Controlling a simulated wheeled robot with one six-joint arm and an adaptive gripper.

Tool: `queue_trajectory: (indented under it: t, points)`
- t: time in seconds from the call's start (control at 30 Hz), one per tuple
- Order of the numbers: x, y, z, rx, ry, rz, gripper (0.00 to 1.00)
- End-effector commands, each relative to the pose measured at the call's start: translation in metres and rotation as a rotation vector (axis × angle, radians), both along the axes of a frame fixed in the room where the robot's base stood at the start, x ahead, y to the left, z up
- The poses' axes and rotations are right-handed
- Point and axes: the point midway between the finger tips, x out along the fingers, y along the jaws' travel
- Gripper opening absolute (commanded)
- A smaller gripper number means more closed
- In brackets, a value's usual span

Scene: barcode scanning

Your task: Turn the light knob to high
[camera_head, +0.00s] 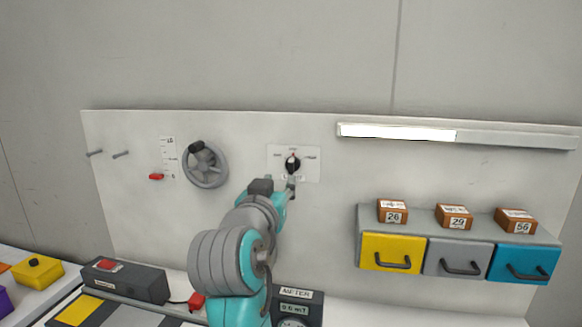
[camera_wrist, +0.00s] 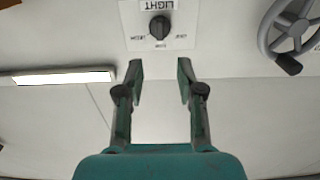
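The light knob (camera_head: 292,163) is a black dial on a white label plate (camera_head: 311,167) fixed to the upright panel. In the wrist view, which looks upside down, the knob (camera_wrist: 160,27) sits under the word LIGHT with small labels around it. The knob looks roughly upright, toward the middle label; its exact setting is hard to read. My gripper (camera_wrist: 160,68) is open and empty, its two fingers apart and pointing at the plate. It appears short of the knob, not touching it. In the head view my gripper (camera_head: 291,187) is just below the knob.
A lamp bar (camera_head: 400,132) at upper right is brightly lit along its left part. A handwheel (camera_head: 205,164) is left of the plate. Yellow (camera_head: 385,248), grey and blue drawers carry numbered boxes at right. A meter (camera_head: 296,295) stands below my arm.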

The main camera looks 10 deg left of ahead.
Motion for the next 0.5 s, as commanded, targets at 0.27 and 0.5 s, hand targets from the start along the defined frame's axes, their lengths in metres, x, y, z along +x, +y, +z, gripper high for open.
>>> queue_trajectory:
  t: [0.27, 0.5]
  points:
    - [0.039, -0.002, 0.0, -0.002, 0.0, -0.002, 0.38]
    - [0.08, -0.004, 0.0, -0.001, 0.0, -0.001, 0.38]
